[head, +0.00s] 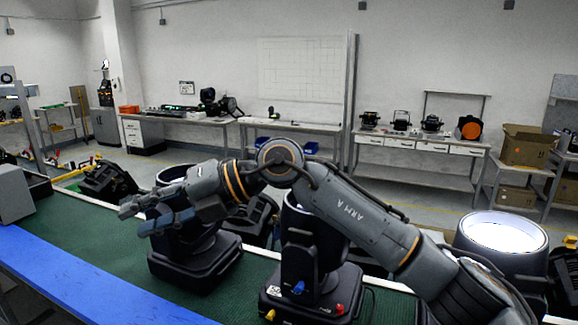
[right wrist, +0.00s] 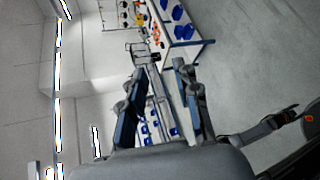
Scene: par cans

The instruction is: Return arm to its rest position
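My right arm comes in from the lower right of the head view and reaches left across the bench. Its gripper (head: 136,219) is in front of and above a black par can (head: 190,262), partly hiding it. In the right wrist view the two fingers of the gripper (right wrist: 160,78) stand apart with nothing between them. A second black par can (head: 305,295) stands in the middle, partly behind my arm. A third one (head: 502,233) at the right has a bright white face turned up. My left gripper does not show.
The par cans stand on a green mat (head: 75,232) with a blue strip (head: 70,280) along its front. A grey box (head: 13,192) sits at the left end. Black lamps (head: 108,182) lie behind. Far tables and a cardboard box (head: 525,147) line the wall.

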